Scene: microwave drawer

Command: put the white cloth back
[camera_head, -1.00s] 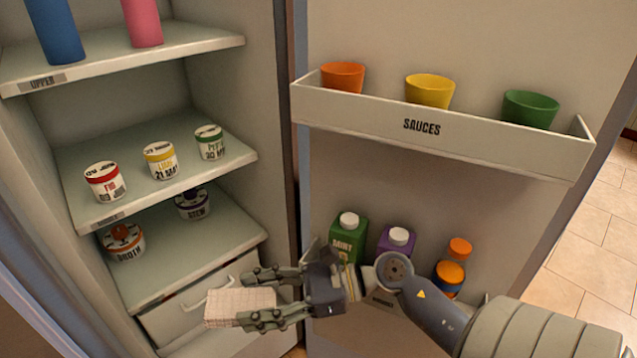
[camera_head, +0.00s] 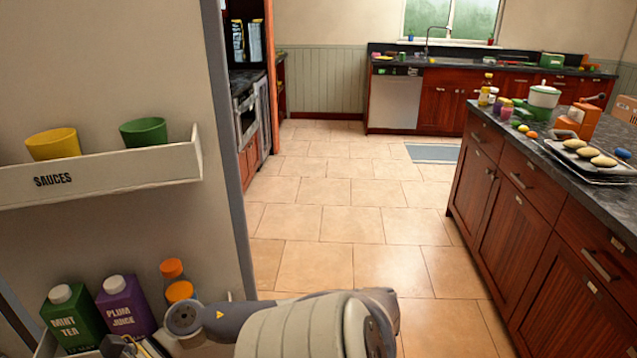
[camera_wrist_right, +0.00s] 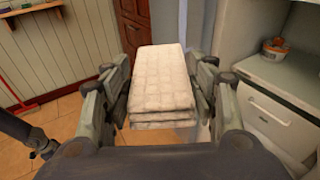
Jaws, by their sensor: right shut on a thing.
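The white cloth (camera_wrist_right: 161,96) is a folded, quilted stack in the right wrist view. My right gripper (camera_wrist_right: 163,68) is shut on it, with a finger on each of its sides. The cloth is held in the air above the tiled floor. In the head view the cloth is out of sight, and my right arm crosses the bottom in front of the open fridge door (camera_head: 110,235). My left gripper is in neither view.
A sauces shelf (camera_head: 110,178) on the door holds cups, with cartons and orange-capped bottles below. A kitchen island (camera_head: 535,210) stands at right, with a sink counter (camera_head: 470,67) at the back. Tiled floor (camera_head: 345,225) between is clear. A white drawer (camera_wrist_right: 268,118) lies right of the gripper.

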